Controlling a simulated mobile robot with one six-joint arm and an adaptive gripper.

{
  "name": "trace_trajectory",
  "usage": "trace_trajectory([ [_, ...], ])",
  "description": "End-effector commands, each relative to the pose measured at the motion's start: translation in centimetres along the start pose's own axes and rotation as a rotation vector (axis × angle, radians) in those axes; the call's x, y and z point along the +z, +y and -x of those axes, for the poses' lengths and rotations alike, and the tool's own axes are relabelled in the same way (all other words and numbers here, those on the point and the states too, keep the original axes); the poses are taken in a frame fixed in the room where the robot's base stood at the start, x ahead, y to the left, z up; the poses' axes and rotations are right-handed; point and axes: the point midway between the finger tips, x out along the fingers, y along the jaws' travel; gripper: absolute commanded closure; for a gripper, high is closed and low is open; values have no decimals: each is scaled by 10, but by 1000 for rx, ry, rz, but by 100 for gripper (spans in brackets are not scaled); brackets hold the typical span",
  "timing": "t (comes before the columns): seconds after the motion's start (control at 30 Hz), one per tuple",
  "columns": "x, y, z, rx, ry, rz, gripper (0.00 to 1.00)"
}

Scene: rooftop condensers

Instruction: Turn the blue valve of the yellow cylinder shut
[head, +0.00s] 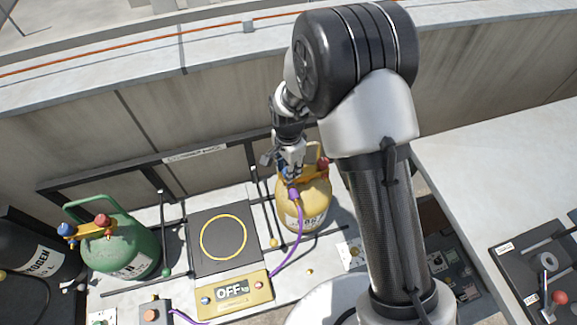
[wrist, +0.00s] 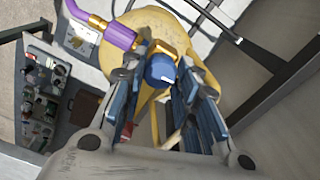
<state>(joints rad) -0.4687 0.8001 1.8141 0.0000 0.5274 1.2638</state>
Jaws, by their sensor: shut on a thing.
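The yellow cylinder (head: 318,209) stands upright on the pale deck below my arm, with a red valve (head: 323,163) and a handle on top. A purple hose (head: 297,238) runs from its brass fitting, which also shows in the wrist view (wrist: 112,36). The blue valve (wrist: 161,70) sits at that fitting, between my blue-padded fingers. My gripper (wrist: 160,84) is shut on the blue valve, one finger on each side of it. In the head view my gripper (head: 289,168) reaches down onto the cylinder's top and hides most of the blue valve.
A scale plate (head: 196,242) with a yellow "OFF" display box (head: 236,291) lies left of the cylinder. A green cylinder (head: 126,256) and a black one (head: 37,246) stand further left. A dark rail (head: 160,157) and a wall (head: 90,145) are behind.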

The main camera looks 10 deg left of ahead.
Motion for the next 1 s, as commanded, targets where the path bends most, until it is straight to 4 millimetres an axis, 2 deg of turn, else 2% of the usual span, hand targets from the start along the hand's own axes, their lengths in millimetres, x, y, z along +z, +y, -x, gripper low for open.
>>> trace_trajectory([
  [0.27, 0, 0, 0, -1, 0, -71, 95],
  [0.7, 0, 0, 0, -1, 0, -81, 95],
  [0.73, 0, 0, 0, -1, 0, -81, 71],
  [1.0, 0, 0, 0, -1, 0, -80, 53],
])
